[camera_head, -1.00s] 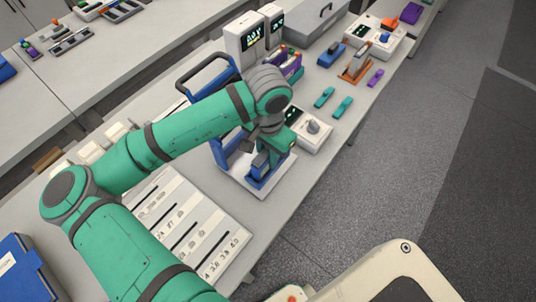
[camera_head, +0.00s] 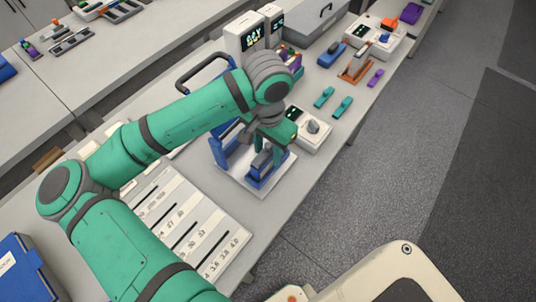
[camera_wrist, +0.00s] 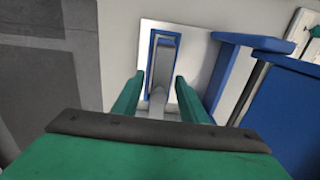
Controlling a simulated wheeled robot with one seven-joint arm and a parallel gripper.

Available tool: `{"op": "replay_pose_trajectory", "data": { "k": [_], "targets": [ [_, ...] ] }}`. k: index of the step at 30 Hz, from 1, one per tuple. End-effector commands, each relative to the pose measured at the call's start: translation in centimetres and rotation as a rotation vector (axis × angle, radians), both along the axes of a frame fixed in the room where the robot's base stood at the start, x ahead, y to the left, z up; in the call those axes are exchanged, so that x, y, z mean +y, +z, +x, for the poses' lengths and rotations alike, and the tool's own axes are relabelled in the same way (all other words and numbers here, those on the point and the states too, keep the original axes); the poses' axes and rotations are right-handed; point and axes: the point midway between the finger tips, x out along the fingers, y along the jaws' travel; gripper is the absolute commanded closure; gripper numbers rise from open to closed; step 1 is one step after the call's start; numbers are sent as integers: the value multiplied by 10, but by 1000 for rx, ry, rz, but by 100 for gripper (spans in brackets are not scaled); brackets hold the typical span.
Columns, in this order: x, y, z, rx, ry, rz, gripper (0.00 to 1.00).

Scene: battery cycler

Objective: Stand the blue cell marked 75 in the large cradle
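A blue cradle (camera_head: 259,182) stands on a white base plate beneath my gripper. In the wrist view the cradle shows as a narrow blue frame (camera_wrist: 152,48) around a long grey surface (camera_wrist: 163,68). My gripper (camera_wrist: 159,77) is open, its green fingers apart on either side of the cradle's near end. In the head view my gripper (camera_head: 272,146) is just above the block, partly hiding it.
A blue upright bracket (camera_wrist: 228,62) rises close to the right of the fingers in the wrist view. A white device with a grey knob (camera_head: 312,127) stands right of the cradle. A numbered slotted rack (camera_head: 205,235) lies to the left. Teal pieces (camera_head: 342,106) lie beyond the device.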

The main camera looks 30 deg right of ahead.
Motion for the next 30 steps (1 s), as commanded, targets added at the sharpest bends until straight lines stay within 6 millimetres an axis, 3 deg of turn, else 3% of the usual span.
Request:
{"op": "replay_pose_trajectory", "data": {
  "k": [6,12,18,30],
  "targets": [
    [0,46,1,-2,1,0,61],
    [0,76,1,-1,2,-1,61],
    [0,89,0,0,2,0,61],
    [0,90,0,0,2,0,61]
  ]
}}
